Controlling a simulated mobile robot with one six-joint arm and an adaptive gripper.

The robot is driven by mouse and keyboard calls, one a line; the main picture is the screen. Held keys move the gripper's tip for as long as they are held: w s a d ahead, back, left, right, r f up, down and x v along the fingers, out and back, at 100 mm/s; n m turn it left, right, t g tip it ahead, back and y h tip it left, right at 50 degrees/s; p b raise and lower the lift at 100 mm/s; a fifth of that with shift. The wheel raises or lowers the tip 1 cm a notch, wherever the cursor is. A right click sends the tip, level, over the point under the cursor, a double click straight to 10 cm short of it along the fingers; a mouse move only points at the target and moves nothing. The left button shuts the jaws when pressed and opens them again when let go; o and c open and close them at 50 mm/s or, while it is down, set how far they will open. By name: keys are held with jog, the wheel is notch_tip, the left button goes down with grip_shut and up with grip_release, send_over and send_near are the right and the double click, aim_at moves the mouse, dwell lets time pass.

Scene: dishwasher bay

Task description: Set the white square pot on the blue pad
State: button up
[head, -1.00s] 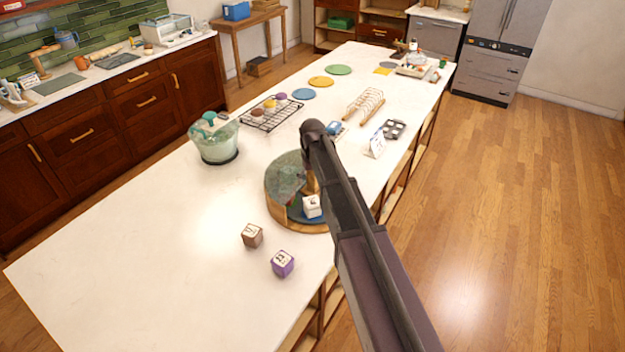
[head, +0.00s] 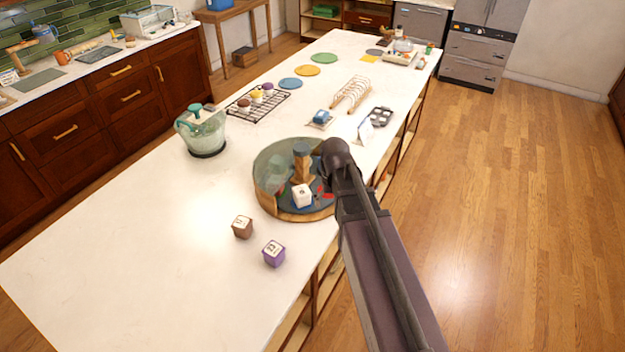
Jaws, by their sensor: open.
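The white square pot (head: 301,195), a small cube with a dark mark, stands in the front part of a round wooden-rimmed holder (head: 296,216) with a clear curved wall.
A brown cube (head: 242,227) and a purple cube (head: 274,254) stand in front of the holder. A wooden post (head: 302,165) rises inside it. A teal-lidded jar (head: 206,130), wire rack (head: 258,101) and wooden dish rack (head: 352,93) stand farther back. The counter's near left is clear.

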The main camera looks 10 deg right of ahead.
jog(key=s+d+m, duration=0.1)
jog(key=s+d, duration=0.2)
jog(key=s, duration=0.6)
jog(key=shift+s, duration=0.15)
jog(key=shift+f, duration=0.1)
notch_tip(320, 180, down, 7)
jog(key=b, duration=0.7)
jog(key=shift+f, duration=0.15)
dwell(0.4)
